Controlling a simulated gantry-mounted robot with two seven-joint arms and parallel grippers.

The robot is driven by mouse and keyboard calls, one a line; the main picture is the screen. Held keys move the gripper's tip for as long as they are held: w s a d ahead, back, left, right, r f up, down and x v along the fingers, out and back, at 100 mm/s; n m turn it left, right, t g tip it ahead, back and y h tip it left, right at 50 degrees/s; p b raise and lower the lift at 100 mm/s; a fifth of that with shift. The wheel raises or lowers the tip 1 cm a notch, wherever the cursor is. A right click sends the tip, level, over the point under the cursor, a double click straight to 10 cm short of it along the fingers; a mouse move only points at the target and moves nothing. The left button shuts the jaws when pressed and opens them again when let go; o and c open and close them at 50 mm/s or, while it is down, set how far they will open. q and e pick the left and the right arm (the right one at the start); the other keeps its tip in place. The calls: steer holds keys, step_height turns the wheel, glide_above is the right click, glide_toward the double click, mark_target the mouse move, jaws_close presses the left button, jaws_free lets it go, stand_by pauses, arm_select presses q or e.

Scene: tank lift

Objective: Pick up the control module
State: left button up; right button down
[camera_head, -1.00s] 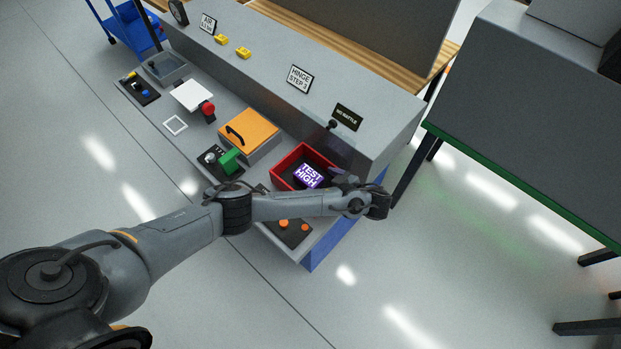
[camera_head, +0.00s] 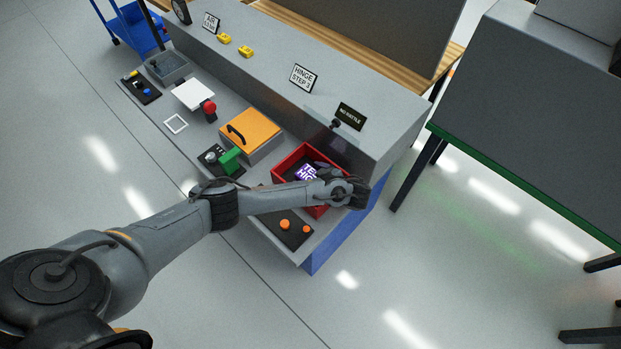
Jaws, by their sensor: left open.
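The control module, a dark block with a lit purple screen (camera_head: 306,173) reading "TEST HIGH", lies in a red open bin (camera_head: 283,165) at the near right end of the grey bench. My left arm reaches in from the left and its wrist hangs over the right side of the bin. My left gripper (camera_head: 322,170) is open, just above and to the right of the module, covering part of it. Whether the fingers touch the module cannot be told. My right gripper is out of view.
An orange-lidded box (camera_head: 250,132) and a green-handled lever (camera_head: 230,159) stand left of the bin. A black panel with orange knobs (camera_head: 285,225) lies in front. The raised back ledge carries a "HINGE STEP" sign (camera_head: 303,77) and a "NO RATTLE" sign (camera_head: 350,116).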

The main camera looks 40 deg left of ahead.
arm_select(q)
steer(key=c, duration=1.2)
steer(key=shift+r, duration=0.1)
